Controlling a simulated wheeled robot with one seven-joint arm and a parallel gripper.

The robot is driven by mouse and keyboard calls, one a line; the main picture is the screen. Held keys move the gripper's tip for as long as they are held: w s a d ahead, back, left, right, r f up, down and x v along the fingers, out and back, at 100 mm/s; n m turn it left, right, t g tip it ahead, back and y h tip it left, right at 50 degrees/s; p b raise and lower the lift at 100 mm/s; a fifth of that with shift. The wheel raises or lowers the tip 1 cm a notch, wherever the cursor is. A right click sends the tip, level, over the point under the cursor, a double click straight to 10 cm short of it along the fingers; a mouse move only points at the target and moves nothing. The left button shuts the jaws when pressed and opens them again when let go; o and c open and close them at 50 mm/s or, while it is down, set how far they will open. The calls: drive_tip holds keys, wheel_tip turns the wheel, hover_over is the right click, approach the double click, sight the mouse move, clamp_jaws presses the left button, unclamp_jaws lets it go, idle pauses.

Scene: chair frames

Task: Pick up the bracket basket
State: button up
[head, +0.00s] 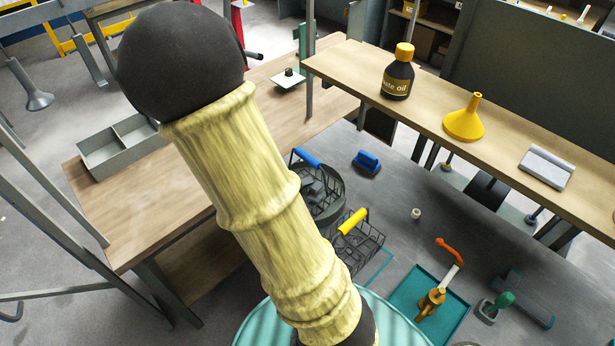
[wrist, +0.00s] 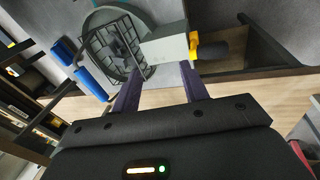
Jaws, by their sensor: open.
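A dark wire basket with a blue handle (head: 306,157) sits in a round grey tub (head: 334,210) on the grey surface, with dark pieces inside. A second wire basket with a yellow handle (head: 352,222) stands just in front of it. I cannot tell by label which is the bracket basket. In the wrist view the blue-handled basket (wrist: 118,42) shows in its tub beyond my gripper (wrist: 160,75), up and left of the fingers. My gripper is open, with nothing seen held. My gripper is not visible in the head view; my sleeved arm covers its middle.
A wooden bench (head: 130,215) with a grey divided tray (head: 122,148) is at left. A shelf (head: 360,75) with an oil bottle (head: 397,78) and yellow funnel (head: 464,122) is at right. A blue brush (head: 367,161) and teal tray (head: 408,289) lie nearby. A grey block (wrist: 164,44) appears beyond the fingertips.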

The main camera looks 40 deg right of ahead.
drive_tip(key=w+d+r+n+h+p, duration=0.1)
drive_tip(key=w+d+r+h+p, duration=0.3)
drive_tip(key=d+r, duration=0.4)
drive_tip(key=shift+w+d+r, duration=0.2)
drive_tip(key=shift+w, duration=0.1)
drive_tip(key=p, duration=0.3)
approach(305, 156)
drive_tip(key=shift+g, duration=0.3)
drive_tip(key=x, duration=0.5)
drive_tip(key=shift+w+f, duration=0.1)
drive_tip(key=shift+w, duration=0.1)
drive_tip(key=shift+w+f, duration=0.15)
drive_tip(key=shift+f, duration=0.25)
drive_tip(key=shift+d, duration=0.1)
drive_tip(key=shift+d+f+p, duration=0.25)
drive_tip(key=shift+d+p, duration=0.1)
drive_tip(key=shift+p, duration=0.35)
drive_tip(key=shift+p+x, duration=1.15)
drive_tip(key=shift+x, duration=1.05)
